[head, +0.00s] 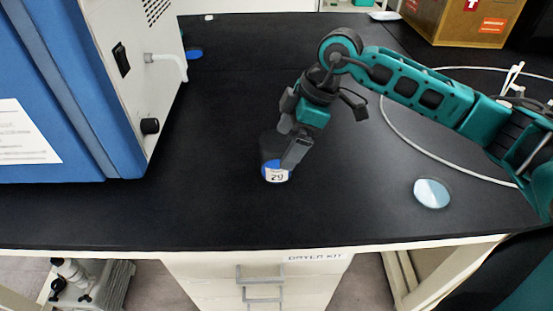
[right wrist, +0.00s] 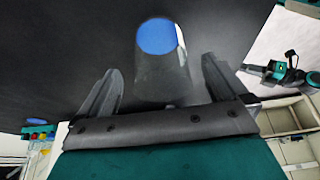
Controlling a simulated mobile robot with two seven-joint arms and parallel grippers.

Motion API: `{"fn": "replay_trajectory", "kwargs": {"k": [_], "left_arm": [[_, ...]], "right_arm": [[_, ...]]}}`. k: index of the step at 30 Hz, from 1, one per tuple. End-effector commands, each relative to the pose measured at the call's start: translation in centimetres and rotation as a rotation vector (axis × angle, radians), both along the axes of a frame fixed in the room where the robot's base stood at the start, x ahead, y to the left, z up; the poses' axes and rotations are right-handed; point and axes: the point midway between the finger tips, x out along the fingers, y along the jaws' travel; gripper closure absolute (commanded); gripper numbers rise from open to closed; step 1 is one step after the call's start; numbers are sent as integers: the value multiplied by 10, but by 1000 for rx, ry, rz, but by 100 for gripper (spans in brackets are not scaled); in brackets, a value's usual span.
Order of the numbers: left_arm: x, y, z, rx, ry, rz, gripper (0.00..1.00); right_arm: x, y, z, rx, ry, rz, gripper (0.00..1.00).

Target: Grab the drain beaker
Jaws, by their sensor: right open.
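A small beaker (head: 277,174) stands on the black bench top, with blue at its bottom and a white label that reads about 29. My right gripper (head: 285,146) is at the beaker from above and hides part of it. In the right wrist view the beaker (right wrist: 163,75) is a grey see-through cylinder with a blue round end, lying between and beyond the two spread fingers of the gripper (right wrist: 160,85). The fingers are open, with a visible gap on each side of the beaker.
A blue and white machine (head: 130,80) with a white spout (head: 170,62) stands at the left. A blue disc (head: 195,53) lies behind the spout. A round clear dish (head: 432,193) lies at right, near a white cable (head: 420,145). A cardboard box (head: 460,20) stands at the back right.

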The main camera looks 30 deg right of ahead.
Motion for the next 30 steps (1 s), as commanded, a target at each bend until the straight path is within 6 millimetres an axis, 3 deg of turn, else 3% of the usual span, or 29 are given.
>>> {"fn": "replay_trajectory", "kwargs": {"k": [9, 16, 30], "left_arm": [[0, -2, -7, -4, 7, -3, 100], [1, -3, -4, -5, 1, -5, 100], [1, -3, -4, -2, 0, -7, 100]], "right_arm": [[7, 16, -41, 2, 2, 1, 0], [8, 16, -43, 1, 0, 0, 0], [8, 16, -42, 1, 0, 0, 45]]}}
